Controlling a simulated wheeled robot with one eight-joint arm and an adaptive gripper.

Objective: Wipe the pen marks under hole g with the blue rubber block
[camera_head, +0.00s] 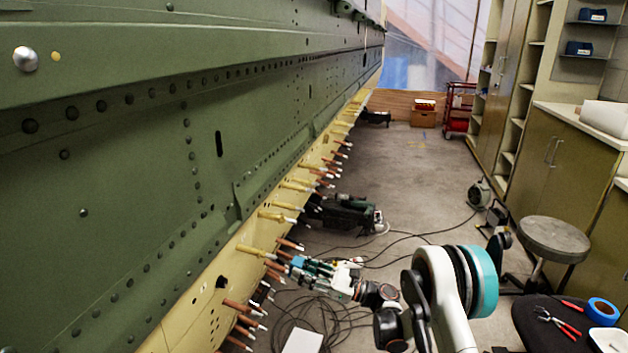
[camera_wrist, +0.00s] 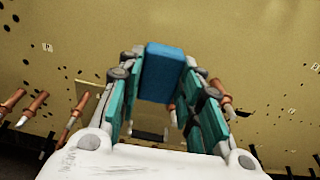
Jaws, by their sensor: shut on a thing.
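My gripper (camera_head: 290,262) reaches left to the pale yellow lower skin (camera_head: 196,308) of the fuselage. In the wrist view, my gripper (camera_wrist: 158,80) is shut on the blue rubber block (camera_wrist: 165,72), its two teal-padded fingers on either side. The block's far end is close to the yellow panel (camera_wrist: 225,40); I cannot tell whether it touches. Small white labels with marks show on the panel, one at upper left (camera_wrist: 46,47) and one at right (camera_wrist: 314,67). Their letters are too small to read, so I cannot tell hole g or its pen marks.
Copper-coloured pins (camera_head: 243,307) stick out of the skin around my gripper, and more (camera_wrist: 70,122) flank it in the wrist view. Cables (camera_head: 310,318) lie on the floor below. A round stool (camera_head: 553,240) and a dark seat with tools (camera_head: 540,325) stand at right.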

